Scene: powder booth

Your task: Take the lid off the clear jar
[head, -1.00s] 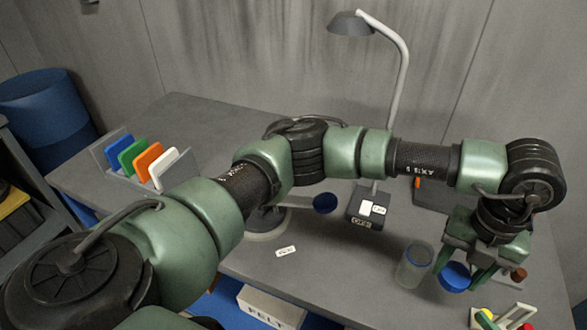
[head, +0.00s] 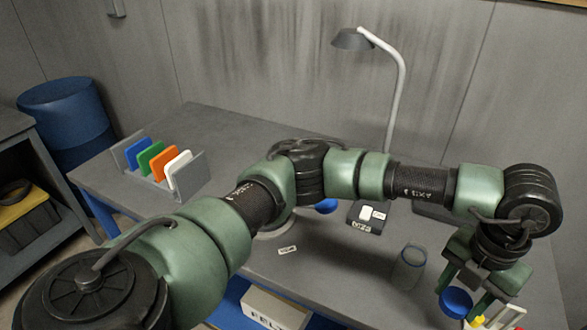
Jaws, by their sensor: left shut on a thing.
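The clear jar (head: 408,268) stands upright on the grey table at the right, with its top open and a bluish rim. The blue lid (head: 456,302) is between the fingers of my left gripper (head: 462,293), off the jar and to its right. The gripper is shut on the lid, and its fingers point down. My right gripper does not show.
A rack (head: 180,183) with blue, green, orange and white panels stands on the table at the left. A lamp (head: 392,95) rises at the back. A dark box (head: 365,216) and a small label (head: 288,250) lie on the table (head: 330,262). A felt box (head: 275,308) sits below the front edge.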

